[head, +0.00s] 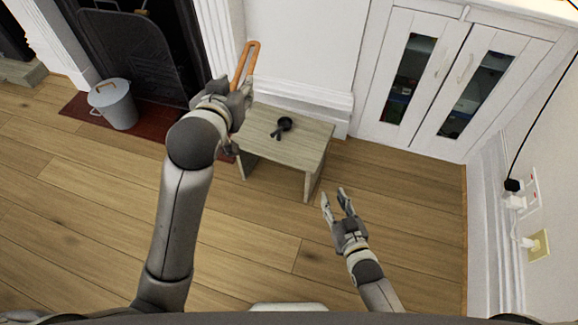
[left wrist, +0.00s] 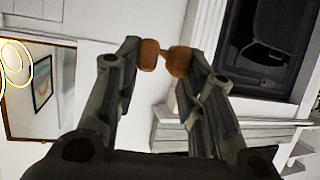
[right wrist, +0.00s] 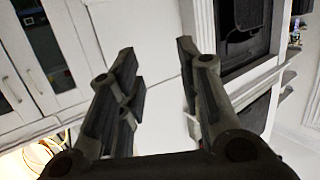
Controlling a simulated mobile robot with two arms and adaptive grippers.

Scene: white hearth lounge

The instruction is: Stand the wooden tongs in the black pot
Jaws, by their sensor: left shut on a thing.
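The wooden tongs (head: 246,62) are orange-brown and point up from my left gripper (head: 240,92), which is shut on them above the left back of the small table. In the left wrist view the tongs (left wrist: 178,62) show end-on as two rounded wooden ends between the fingers. The black pot (head: 285,123) is small, has a handle, and sits on the table to the right of and below the left gripper. Its inside is too small to make out. My right gripper (head: 336,194) is open and empty, in front of the table's right side.
The pale wooden table (head: 308,137) is otherwise bare. A grey bucket (head: 118,107) stands on the red hearth by the black fireplace (head: 130,50). A white cabinet (head: 445,70) is at the back right. The wooden floor (head: 260,230) in front is clear.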

